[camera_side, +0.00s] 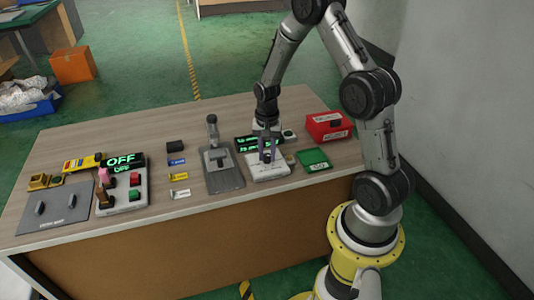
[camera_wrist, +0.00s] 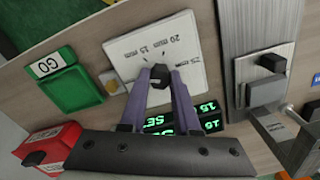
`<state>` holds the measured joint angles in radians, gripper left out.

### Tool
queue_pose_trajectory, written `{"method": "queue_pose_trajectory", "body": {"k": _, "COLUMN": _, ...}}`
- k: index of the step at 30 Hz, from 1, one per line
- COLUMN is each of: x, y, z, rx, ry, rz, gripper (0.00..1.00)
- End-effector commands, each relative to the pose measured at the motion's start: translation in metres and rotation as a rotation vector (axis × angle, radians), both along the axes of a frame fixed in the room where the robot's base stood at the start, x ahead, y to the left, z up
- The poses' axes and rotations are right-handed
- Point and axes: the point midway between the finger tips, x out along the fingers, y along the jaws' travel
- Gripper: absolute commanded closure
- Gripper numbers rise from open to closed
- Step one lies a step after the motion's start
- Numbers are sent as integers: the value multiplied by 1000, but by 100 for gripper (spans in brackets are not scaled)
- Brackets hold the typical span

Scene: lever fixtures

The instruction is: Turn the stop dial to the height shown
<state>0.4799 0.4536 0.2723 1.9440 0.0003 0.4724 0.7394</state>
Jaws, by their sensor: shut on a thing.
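The stop dial's white plate (camera_side: 270,172) lies on the table under my gripper (camera_side: 267,152). My gripper (camera_wrist: 158,76) points down with both fingers shut on the dial's small dark knob (camera_wrist: 160,84) near the plate's edge. The fingers hide much of the knob, so its exact pointing is hard to tell. A black display (camera_side: 245,142) with green digits stands behind the dial. In the wrist view the display (camera_wrist: 212,119) is partly covered; part of a 15 can be read.
A green GO tray (camera_side: 314,159) and a red box (camera_side: 328,126) lie right of the dial. A grey lever fixture (camera_side: 222,178) stands close on its left. Further left are small labelled blocks (camera_side: 180,177), an OFF display (camera_side: 122,160) and a button box (camera_side: 130,192).

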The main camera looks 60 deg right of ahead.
Motion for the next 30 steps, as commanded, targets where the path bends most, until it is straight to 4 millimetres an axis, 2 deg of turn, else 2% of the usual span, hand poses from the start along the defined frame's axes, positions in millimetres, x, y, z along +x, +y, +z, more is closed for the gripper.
{"method": "queue_pose_trajectory", "body": {"k": 15, "x": 1, "y": -1, "z": 2, "rx": -2, "ry": -4, "rz": -440, "gripper": 100}}
{"method": "queue_pose_trajectory", "body": {"k": 30, "x": 1, "y": -1, "z": 2, "rx": -2, "ry": -4, "rz": -608, "gripper": 100}}
